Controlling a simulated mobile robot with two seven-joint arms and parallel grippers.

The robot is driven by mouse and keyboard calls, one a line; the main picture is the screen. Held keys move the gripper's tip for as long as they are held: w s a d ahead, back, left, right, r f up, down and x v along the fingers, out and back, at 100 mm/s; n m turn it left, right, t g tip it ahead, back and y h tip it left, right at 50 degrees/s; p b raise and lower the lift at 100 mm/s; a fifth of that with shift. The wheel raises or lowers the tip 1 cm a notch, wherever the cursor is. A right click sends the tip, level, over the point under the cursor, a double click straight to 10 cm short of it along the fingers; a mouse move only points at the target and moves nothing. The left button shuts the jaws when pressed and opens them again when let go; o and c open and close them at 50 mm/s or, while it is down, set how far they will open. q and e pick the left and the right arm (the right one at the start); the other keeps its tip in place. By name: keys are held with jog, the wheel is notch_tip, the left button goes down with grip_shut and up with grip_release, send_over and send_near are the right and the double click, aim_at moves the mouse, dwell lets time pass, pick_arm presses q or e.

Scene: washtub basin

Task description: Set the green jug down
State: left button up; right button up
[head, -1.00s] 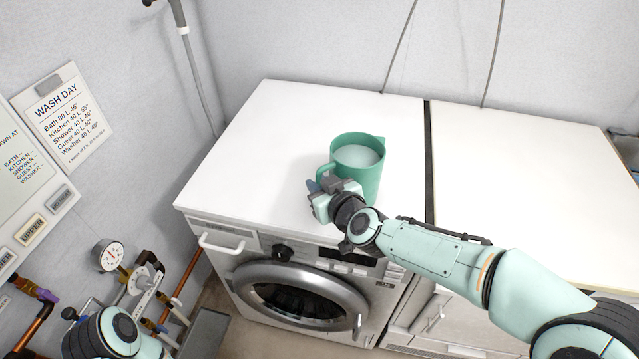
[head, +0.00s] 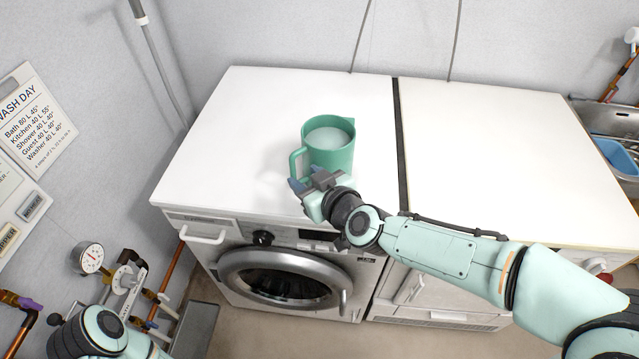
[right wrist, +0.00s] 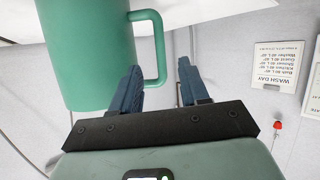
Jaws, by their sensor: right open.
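The green jug (head: 333,158) stands upright on the white top of the washing machine (head: 235,150), near the dark seam. Pale liquid shows inside it. Its handle (head: 295,163) points left and toward the front edge. My right gripper (head: 302,188) is open at the front left of the jug, close to the handle. In the right wrist view the jug (right wrist: 88,50) fills the upper left, and its handle (right wrist: 159,50) shows between and just beyond the two open fingers (right wrist: 158,80). My left gripper is out of view; only part of that arm shows at lower left.
A second white top (head: 500,150) adjoins on the right, mostly clear. A sink with a blue basin (head: 618,157) is at far right. A pressure gauge (head: 91,258) and pipes are on the left wall. The machine top left of the jug is free.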

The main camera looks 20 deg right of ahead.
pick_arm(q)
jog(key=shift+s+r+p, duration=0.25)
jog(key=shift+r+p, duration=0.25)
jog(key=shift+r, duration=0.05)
pick_arm(e)
jog(key=v, duration=0.5)
jog(key=shift+s, duration=0.25)
